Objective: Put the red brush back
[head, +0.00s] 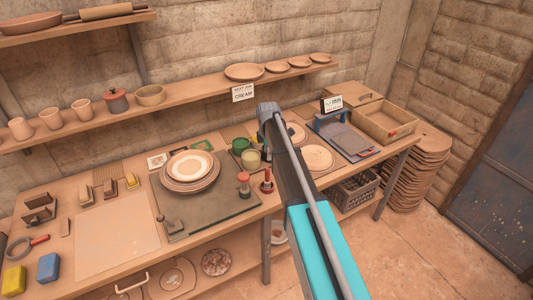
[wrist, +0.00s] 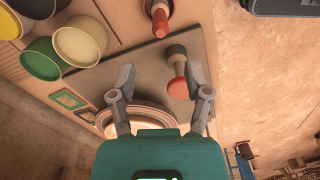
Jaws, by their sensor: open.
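Two red tools stand near the right end of the dark board, and I cannot tell for sure which is the red brush. One tool (head: 243,185), with a red top and a paler body, is on the board; in the wrist view it shows a dark end and an orange-red end (wrist: 178,88). The other, a dark red tool (head: 267,185), stands on the wood just right of the board, and also shows in the wrist view (wrist: 160,20). My gripper (wrist: 161,80) is open and empty above the board, its right finger beside the first tool. The head view shows the gripper's end (head: 268,110) from behind.
Stacked plates (head: 188,168) sit on the dark board (head: 190,218). A green cup (head: 240,146) and other cups stand behind the tools. A wooden tray (head: 385,121) is at the right end of the bench. A shelf (head: 190,107) with plates and mugs runs above.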

